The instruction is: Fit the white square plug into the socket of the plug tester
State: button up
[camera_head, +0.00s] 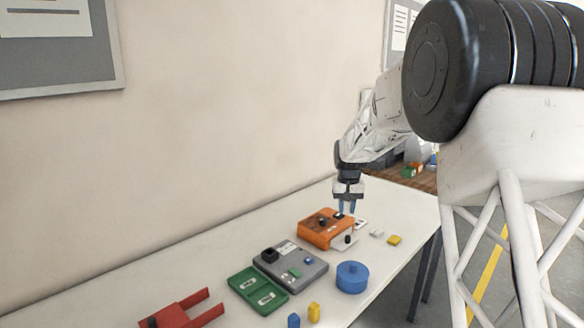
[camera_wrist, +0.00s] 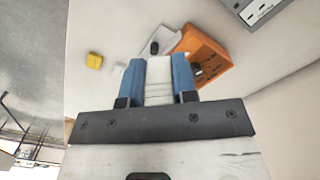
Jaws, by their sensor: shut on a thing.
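My gripper (camera_head: 346,210) is over the back edge of the orange box (camera_head: 318,236), with its blue fingers pointing down. In the wrist view its fingers (camera_wrist: 158,64) are shut on a pale, ridged block, the white square plug (camera_wrist: 159,82). The plug's lower end and its height above the table are hard to tell. I cannot tell for certain which box is the plug tester.
A white plate (camera_head: 337,246) with a black knob (camera_head: 348,239) lies by the orange box. A small white block (camera_head: 376,233) and a yellow block (camera_head: 394,240) are to the right. A blue round container (camera_head: 351,278), green tray (camera_head: 237,283) and red fork-shaped part (camera_head: 186,316) stand nearer.

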jog(key=shift+w+d+r, duration=0.2)
jog(key=shift+w+r, duration=0.1)
jog(key=shift+w, duration=0.3)
jog(key=shift+a+n, duration=0.3)
jog(key=shift+a, duration=0.25)
jog(key=s+a+f+n, duration=0.15)
jog(key=s+a, duration=0.25)
jog(key=a, duration=0.9)
jog(key=s+a+f+n, duration=0.1)
jog(key=s+a+f, duration=0.15)
jog(key=a, duration=0.95)
jog(key=s+a+f+n, duration=0.15)
jog(key=s+a, duration=0.25)
jog(key=a, duration=0.9)
jog(key=s+a+f+n, duration=0.2)
jog(key=s+a, duration=1.3)
jog(key=s+a+f+n, duration=0.2)
jog(key=s+a+f, duration=0.1)
jog(key=s+a, duration=1.2)
jog(key=shift+n, duration=0.4)
jog(key=shift+s+a, duration=0.1)
